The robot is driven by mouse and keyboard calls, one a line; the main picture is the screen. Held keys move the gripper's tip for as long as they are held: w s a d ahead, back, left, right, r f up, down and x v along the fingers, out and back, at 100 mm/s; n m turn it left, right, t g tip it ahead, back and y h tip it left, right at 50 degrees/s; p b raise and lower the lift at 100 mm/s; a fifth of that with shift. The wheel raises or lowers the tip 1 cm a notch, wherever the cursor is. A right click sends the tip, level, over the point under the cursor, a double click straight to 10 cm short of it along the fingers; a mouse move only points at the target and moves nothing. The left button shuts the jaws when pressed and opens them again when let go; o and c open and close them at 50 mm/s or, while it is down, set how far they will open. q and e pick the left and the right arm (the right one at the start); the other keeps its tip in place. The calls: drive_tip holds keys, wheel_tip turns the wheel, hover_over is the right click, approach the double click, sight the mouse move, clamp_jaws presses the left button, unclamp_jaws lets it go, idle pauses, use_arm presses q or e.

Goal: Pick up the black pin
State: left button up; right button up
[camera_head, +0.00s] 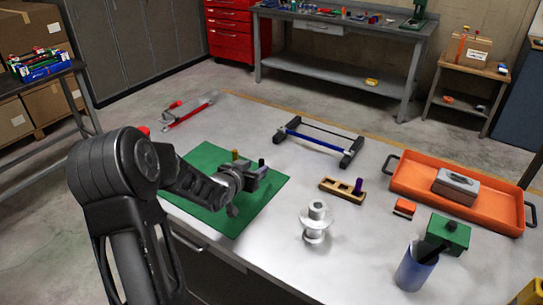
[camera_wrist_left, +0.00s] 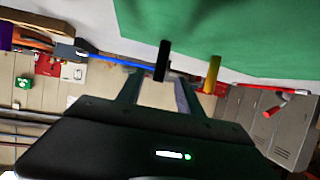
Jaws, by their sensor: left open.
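The black pin (camera_wrist_left: 162,60) stands on the green mat (camera_wrist_left: 240,30) in the left wrist view, which shows the scene upside down. Its free end lies between the fingertips of my open left gripper (camera_wrist_left: 158,78), with no clear contact. A yellow pin (camera_wrist_left: 212,75) stands beside it, outside the fingers. In the head view my left gripper (camera_head: 252,176) is low over the right part of the green mat (camera_head: 205,157). The yellow pin (camera_head: 235,155) shows behind it; I cannot make out the black pin there. My right gripper is not in view.
Right of the mat are a silver spool-like part (camera_head: 316,222), a brass block (camera_head: 340,190) with a purple pin, and a blue-black frame (camera_head: 318,138). Farther right are an orange tray (camera_head: 410,180), a green box (camera_head: 450,232) and a blue cup (camera_head: 414,270). A red-handled tool (camera_head: 187,115) lies behind the mat.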

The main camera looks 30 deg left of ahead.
use_arm(q)
drive_tip(key=shift+w+a+r, duration=0.1)
drive_tip(key=shift+w+r, duration=0.05)
drive_tip(key=shift+w, duration=0.15)
drive_tip(key=shift+s, duration=0.1)
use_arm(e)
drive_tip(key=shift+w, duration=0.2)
use_arm(q)
drive_tip(key=shift+s, duration=0.1)
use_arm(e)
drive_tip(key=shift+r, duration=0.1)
use_arm(q)
drive_tip(key=shift+x, duration=1.4)
drive_tip(key=shift+r, duration=0.1)
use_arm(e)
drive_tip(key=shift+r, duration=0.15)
